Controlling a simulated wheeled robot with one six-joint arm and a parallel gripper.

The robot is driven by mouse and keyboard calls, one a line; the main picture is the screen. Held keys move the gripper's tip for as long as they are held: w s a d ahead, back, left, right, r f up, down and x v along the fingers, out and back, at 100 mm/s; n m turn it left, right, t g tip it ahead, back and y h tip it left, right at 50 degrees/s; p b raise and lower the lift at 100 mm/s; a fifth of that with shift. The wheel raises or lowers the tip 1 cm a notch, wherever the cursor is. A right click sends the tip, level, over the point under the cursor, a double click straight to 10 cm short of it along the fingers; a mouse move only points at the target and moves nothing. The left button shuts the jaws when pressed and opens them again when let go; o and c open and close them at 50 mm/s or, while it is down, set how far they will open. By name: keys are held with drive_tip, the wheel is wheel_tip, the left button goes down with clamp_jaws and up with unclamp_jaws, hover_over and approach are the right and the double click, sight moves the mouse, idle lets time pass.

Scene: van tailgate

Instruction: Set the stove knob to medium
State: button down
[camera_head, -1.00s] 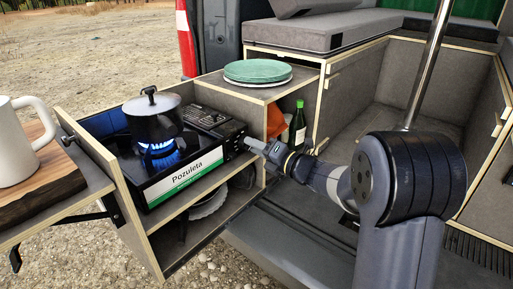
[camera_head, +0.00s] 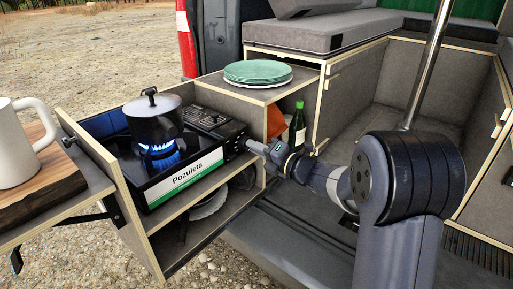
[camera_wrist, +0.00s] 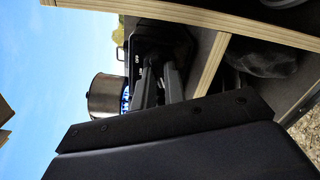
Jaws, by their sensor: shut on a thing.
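The knob is at the stove's right end and is hidden by my gripper (camera_head: 250,146). My gripper is shut on the knob there. In the wrist view the fingers (camera_wrist: 160,92) reach to the stove's dark end (camera_wrist: 158,50), and the pot (camera_wrist: 104,97) shows to the left. The knob's setting cannot be read.
Green plates (camera_head: 257,71) lie on the shelf top behind the stove. A green bottle (camera_head: 298,124) stands close behind my gripper. A white mug (camera_head: 22,143) stands on a wooden board (camera_head: 40,190) at the left. The drawer's wooden edge (camera_head: 205,203) runs below the stove.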

drive_tip(key=shift+m+p, duration=1.95)
drive_tip(key=shift+m, duration=2.85)
drive_tip(key=c, duration=1.5)
unclamp_jaws()
drive_tip(key=shift+o, duration=0.2)
drive_tip(key=shift+d, duration=0.1)
drive_tip(key=v, duration=1)
drive_tip(key=shift+s+d, duration=0.2)
drive_tip(key=shift+s, duration=0.1)
